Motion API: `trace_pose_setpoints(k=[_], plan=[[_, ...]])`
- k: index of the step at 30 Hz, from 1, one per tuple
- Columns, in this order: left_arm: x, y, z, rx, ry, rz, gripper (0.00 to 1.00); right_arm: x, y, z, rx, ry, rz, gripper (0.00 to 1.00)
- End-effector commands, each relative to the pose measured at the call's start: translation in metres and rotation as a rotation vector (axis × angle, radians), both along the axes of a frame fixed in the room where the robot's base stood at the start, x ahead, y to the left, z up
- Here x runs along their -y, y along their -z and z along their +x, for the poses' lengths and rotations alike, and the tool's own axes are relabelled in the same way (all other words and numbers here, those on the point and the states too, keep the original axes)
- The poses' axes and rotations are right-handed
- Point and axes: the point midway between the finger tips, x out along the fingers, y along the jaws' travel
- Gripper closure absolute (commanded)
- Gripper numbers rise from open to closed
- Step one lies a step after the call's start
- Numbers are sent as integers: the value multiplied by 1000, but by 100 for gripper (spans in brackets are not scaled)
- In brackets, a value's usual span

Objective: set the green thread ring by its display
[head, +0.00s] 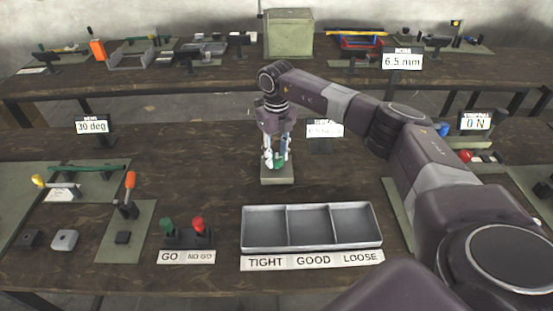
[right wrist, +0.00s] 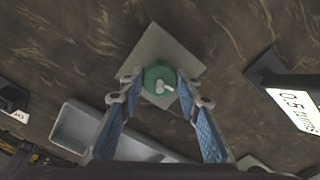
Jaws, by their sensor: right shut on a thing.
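The green thread ring (head: 279,164) sits on a pale square plate (head: 278,181) in the middle of the near bench. In the right wrist view the ring (right wrist: 152,74) is a round green disc with a grey-white knob on top. My right gripper (head: 275,158) points down over the plate, its fingers shut on the ring from both sides. A small display (head: 325,130) stands right behind the plate, partly hidden by my arm. In the right wrist view this display (right wrist: 297,105) appears to read 0.5 mm. My left gripper is out of view.
A grey three-part tray (head: 312,246) marked TIGHT, GOOD, LOOSE lies in front of the plate. GO and NO GO gauges (head: 186,235) stand to its left. Other displays read 30 deg (head: 93,126), 0 N (head: 475,121) and 6.5 mm (head: 402,61).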

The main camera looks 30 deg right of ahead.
Motion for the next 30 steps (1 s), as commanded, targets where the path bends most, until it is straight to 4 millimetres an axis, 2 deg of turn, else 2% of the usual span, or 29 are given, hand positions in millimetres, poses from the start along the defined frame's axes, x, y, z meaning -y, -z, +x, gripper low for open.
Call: trace_pose_setpoints(k=[9,30], plan=[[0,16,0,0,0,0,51,0,1,1,3,-300,-1,93],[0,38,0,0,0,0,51,0,0,1,4,-965,-1,93]])
